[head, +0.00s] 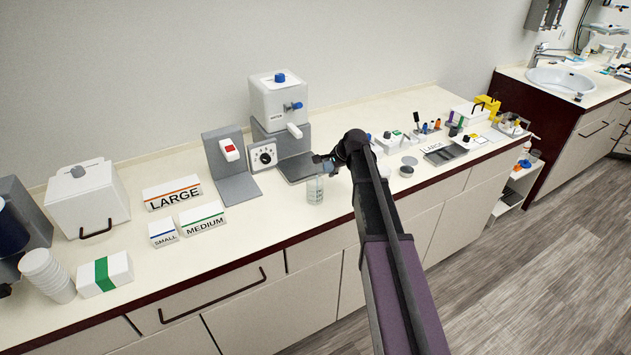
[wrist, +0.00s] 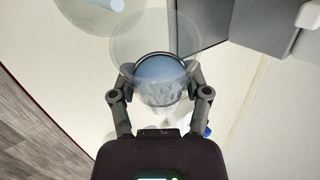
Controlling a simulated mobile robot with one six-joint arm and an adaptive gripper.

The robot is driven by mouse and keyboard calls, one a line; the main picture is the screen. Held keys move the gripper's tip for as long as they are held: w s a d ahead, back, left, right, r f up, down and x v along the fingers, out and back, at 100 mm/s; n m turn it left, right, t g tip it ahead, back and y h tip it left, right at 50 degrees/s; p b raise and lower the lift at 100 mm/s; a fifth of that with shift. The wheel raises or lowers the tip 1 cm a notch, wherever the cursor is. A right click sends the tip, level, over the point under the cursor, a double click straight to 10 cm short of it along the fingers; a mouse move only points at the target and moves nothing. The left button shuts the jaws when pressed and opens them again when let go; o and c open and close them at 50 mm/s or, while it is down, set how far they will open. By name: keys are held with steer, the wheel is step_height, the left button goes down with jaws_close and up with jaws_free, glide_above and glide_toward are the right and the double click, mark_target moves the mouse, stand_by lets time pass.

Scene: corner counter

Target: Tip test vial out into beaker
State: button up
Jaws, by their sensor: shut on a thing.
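My gripper (head: 322,160) is over the counter, just above and slightly right of a clear beaker (head: 315,190) with graduation marks. The beaker stands upright near the counter's front edge. In the wrist view my gripper's two fingers (wrist: 160,88) are closed on either side of a clear, round vial with a bluish inside (wrist: 160,72). In the head view the vial shows as a small bluish patch at the fingertips. How far it is tilted is hard to tell. A large, clear round outline overlaps the vial in the wrist view; I cannot tell whether it is the beaker.
Behind stands a white machine with blue knobs (head: 278,100) on a grey base. A grey stand with a red switch (head: 229,150) and a dial box (head: 263,157) are left of it. Small dishes (head: 406,171) lie to the right.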

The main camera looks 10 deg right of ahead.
steer(key=shift+r+t+h, duration=0.4)
steer(key=shift+h, duration=0.2)
stand_by(0.6)
steer(key=shift+s+a+r+n+t+h+p, duration=0.3)
steer(key=shift+a+r+n+t+h+p, duration=0.1)
steer(key=shift+a+n+t+h, duration=0.15)
stand_by(0.7)
steer(key=shift+s+r+t+h, duration=0.1)
steer(key=shift+r+t+h, duration=0.25)
steer(key=shift+h, duration=0.3)
stand_by(0.8)
steer(key=f+g+y, duration=0.1)
steer(key=w+d+m+g+y, duration=0.1)
steer(key=shift+d+f+y, duration=0.15)
steer(key=shift+f+y, duration=0.15)
steer(key=shift+f, duration=0.05)
steer(key=shift+s, duration=0.15)
steer(key=shift+f+b, duration=0.15)
steer(key=shift+b, duration=0.15)
stand_by(0.3)
